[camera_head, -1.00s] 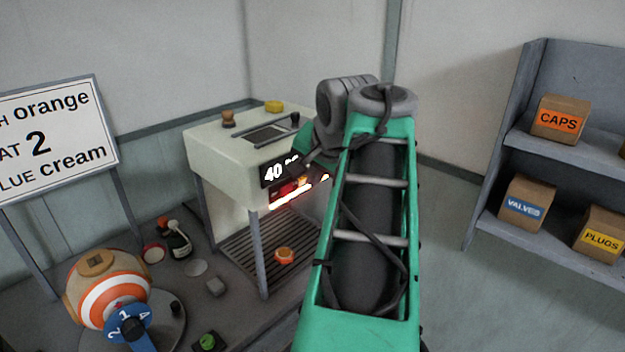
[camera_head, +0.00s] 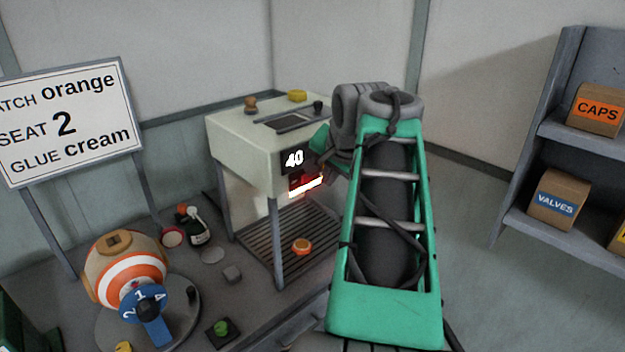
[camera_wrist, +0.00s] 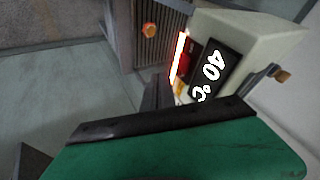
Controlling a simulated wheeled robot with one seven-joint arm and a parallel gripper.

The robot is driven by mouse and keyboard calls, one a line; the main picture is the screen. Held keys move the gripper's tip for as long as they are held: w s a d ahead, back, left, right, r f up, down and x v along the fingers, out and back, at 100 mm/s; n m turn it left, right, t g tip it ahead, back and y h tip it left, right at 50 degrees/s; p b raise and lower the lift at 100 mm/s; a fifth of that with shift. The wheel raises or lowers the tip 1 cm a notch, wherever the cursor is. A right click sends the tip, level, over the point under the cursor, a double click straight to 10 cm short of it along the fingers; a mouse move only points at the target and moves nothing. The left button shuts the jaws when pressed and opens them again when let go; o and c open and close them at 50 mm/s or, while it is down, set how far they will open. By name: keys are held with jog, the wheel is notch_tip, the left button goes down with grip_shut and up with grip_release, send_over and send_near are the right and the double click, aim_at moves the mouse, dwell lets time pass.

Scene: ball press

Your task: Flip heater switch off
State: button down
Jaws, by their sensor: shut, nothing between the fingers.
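The heater is a cream box on legs (camera_head: 235,150) with a black display reading 40 (camera_head: 294,158). Below the display a red panel (camera_head: 310,180) and a bright glowing strip show; they also appear in the wrist view, with the display reading 40 °C (camera_wrist: 212,70) and the glowing strip (camera_wrist: 179,55). A small yellow-orange piece (camera_wrist: 178,88) is by the strip's lower end. My gripper (camera_wrist: 158,92) is shut and empty, its dark fingers close to the front panel; contact cannot be told. My arm hides part of the front in the head view, and I cannot make out the switch's position.
Slatted grate (camera_head: 262,250) under the box holds an orange ring-like piece (camera_head: 302,246). A striped ball (camera_head: 125,268) stands on a round base with a blue dial at left. A sign (camera_head: 68,125) stands behind. A shelf (camera_head: 560,130) with boxes is at right; floor between is clear.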

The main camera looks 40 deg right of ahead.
aim_at(307, 181)
jog(key=w+f+p, duration=0.1)
jog(key=w+f, duration=0.2)
jog(key=w, duration=0.3)
jog(key=shift+w+d+f, duration=0.15)
jog(key=shift+d+f, duration=0.1)
jog(key=shift+f, duration=0.05)
jog(key=shift+w+a, duration=0.3)
jog(key=shift+w, duration=0.05)
jog(key=shift+r, duration=0.15)
jog(key=shift+d+r, duration=0.1)
jog(key=shift+d, duration=0.05)
